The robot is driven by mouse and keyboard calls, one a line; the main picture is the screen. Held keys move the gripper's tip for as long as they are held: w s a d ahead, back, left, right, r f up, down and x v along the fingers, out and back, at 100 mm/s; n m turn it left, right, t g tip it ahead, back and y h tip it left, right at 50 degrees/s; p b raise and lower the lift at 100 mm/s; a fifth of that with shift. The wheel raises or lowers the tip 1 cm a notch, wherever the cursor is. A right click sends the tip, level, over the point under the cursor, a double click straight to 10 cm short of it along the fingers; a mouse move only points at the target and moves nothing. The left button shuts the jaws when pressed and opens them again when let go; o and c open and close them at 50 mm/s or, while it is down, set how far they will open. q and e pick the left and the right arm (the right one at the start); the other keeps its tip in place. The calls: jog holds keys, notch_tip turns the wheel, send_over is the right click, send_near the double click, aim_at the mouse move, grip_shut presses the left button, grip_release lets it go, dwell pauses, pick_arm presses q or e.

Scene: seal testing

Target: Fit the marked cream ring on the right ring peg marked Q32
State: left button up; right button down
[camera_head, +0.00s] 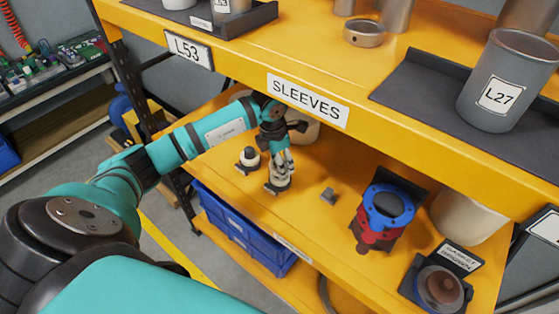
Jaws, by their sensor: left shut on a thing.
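My left gripper (282,161) reaches down over the middle shelf and is shut on the cream ring (280,178). The ring is at the right ring peg, just above its dark base (276,190). The fingers hide part of the ring and the peg, so I cannot tell how far the ring is around the peg. The ring's mark and the label Q32 are not readable. The left ring peg (248,152) stands beside it, with a dark rounded top and a cream ring low around it. My right gripper is not in view.
The upper yellow shelf edge with the SLEEVES sign (307,100) hangs close above my wrist. A small grey block (328,196) and a blue-and-red fixture (388,204) stand to the right. A cream container (468,215) is farther right. Blue crates (240,235) sit below.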

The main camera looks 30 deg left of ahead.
pick_arm(q)
jog(key=shift+f+b, duration=0.85)
jog(key=shift+f, duration=0.15)
jog(key=o, duration=1.2)
notch_tip(320, 180, up, 7)
jog(key=p, duration=0.4)
jog(key=shift+p, duration=0.3)
